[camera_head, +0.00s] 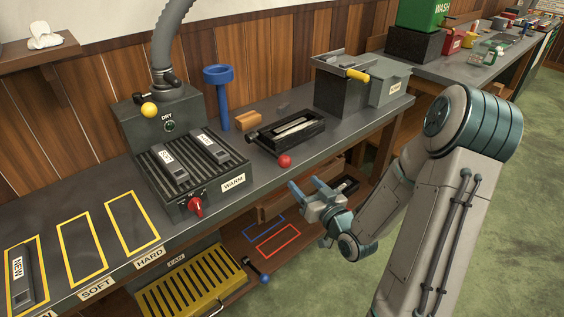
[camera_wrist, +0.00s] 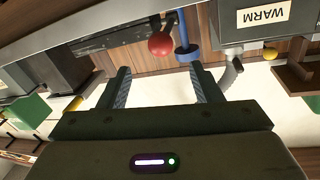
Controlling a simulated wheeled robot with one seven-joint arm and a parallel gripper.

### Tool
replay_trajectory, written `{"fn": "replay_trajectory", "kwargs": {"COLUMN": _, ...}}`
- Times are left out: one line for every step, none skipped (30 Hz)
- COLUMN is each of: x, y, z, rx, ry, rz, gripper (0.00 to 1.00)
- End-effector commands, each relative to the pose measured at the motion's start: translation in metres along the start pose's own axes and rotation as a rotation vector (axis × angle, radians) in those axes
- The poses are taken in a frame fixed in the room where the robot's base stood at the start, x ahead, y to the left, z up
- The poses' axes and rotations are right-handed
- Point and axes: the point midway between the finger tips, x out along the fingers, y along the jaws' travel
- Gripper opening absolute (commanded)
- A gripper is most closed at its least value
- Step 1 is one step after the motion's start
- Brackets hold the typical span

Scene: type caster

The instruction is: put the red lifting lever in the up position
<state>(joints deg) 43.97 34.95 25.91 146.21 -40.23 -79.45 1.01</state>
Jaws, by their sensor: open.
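The red lifting lever (camera_head: 285,161) shows as a red ball on the front of a black tray-like unit (camera_head: 290,132) on the bench. Its ball hangs low at the bench's front edge. In the wrist view, which is upside down, the red ball (camera_wrist: 160,43) lies in the middle, beyond and between the fingertips. My gripper (camera_head: 305,186) is open and empty, in front of the bench and below the ball. Its two fingers also show in the wrist view (camera_wrist: 160,68). Nothing touches the ball.
A warming box (camera_head: 222,157) with a red knob (camera_head: 195,207) stands left of the unit. A blue post (camera_head: 219,95) stands behind it. A grey box with a yellow handle (camera_head: 357,75) is to the right. A lower shelf (camera_head: 277,240) lies below my gripper.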

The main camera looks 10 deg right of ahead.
Motion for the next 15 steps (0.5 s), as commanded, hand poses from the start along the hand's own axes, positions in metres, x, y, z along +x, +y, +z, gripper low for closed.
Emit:
{"fn": "replay_trajectory", "kwargs": {"x": 0.003, "y": 0.001, "z": 0.004, "rx": -0.004, "ry": 0.001, "rz": -0.002, "gripper": 0.59}}
{"fn": "replay_trajectory", "kwargs": {"x": 0.005, "y": 0.001, "z": 0.004, "rx": -0.004, "ry": 0.001, "rz": -0.003, "gripper": 0.59}}
{"fn": "replay_trajectory", "kwargs": {"x": 0.008, "y": 0.001, "z": 0.005, "rx": -0.005, "ry": 0.001, "rz": -0.003, "gripper": 0.59}}
{"fn": "replay_trajectory", "kwargs": {"x": 0.010, "y": 0.001, "z": 0.005, "rx": -0.006, "ry": 0.001, "rz": -0.002, "gripper": 0.59}}
{"fn": "replay_trajectory", "kwargs": {"x": 0.012, "y": 0.001, "z": 0.006, "rx": -0.005, "ry": 0.000, "rz": -0.002, "gripper": 0.59}}
{"fn": "replay_trajectory", "kwargs": {"x": 0.015, "y": 0.001, "z": 0.005, "rx": -0.005, "ry": 0.001, "rz": -0.002, "gripper": 0.59}}
{"fn": "replay_trajectory", "kwargs": {"x": 0.017, "y": 0.001, "z": 0.005, "rx": -0.006, "ry": 0.001, "rz": -0.002, "gripper": 0.59}}
{"fn": "replay_trajectory", "kwargs": {"x": 0.019, "y": 0.001, "z": 0.005, "rx": -0.006, "ry": 0.001, "rz": -0.002, "gripper": 0.59}}
{"fn": "replay_trajectory", "kwargs": {"x": 0.022, "y": 0.000, "z": 0.005, "rx": -0.005, "ry": 0.002, "rz": -0.001, "gripper": 0.59}}
{"fn": "replay_trajectory", "kwargs": {"x": 0.024, "y": 0.000, "z": 0.005, "rx": -0.004, "ry": 0.001, "rz": 0.000, "gripper": 0.59}}
{"fn": "replay_trajectory", "kwargs": {"x": 0.032, "y": -0.001, "z": 0.002, "rx": -0.002, "ry": 0.000, "rz": -0.002, "gripper": 0.59}}
{"fn": "replay_trajectory", "kwargs": {"x": 0.042, "y": -0.001, "z": 0.000, "rx": 0.000, "ry": 0.000, "rz": -0.004, "gripper": 0.59}}
{"fn": "replay_trajectory", "kwargs": {"x": 0.049, "y": -0.001, "z": 0.000, "rx": 0.001, "ry": 0.000, "rz": -0.003, "gripper": 0.59}}
{"fn": "replay_trajectory", "kwargs": {"x": 0.055, "y": -0.002, "z": 0.000, "rx": 0.002, "ry": 0.000, "rz": -0.003, "gripper": 0.59}}
{"fn": "replay_trajectory", "kwargs": {"x": 0.064, "y": -0.001, "z": 0.000, "rx": 0.001, "ry": 0.000, "rz": -0.002, "gripper": 0.59}}
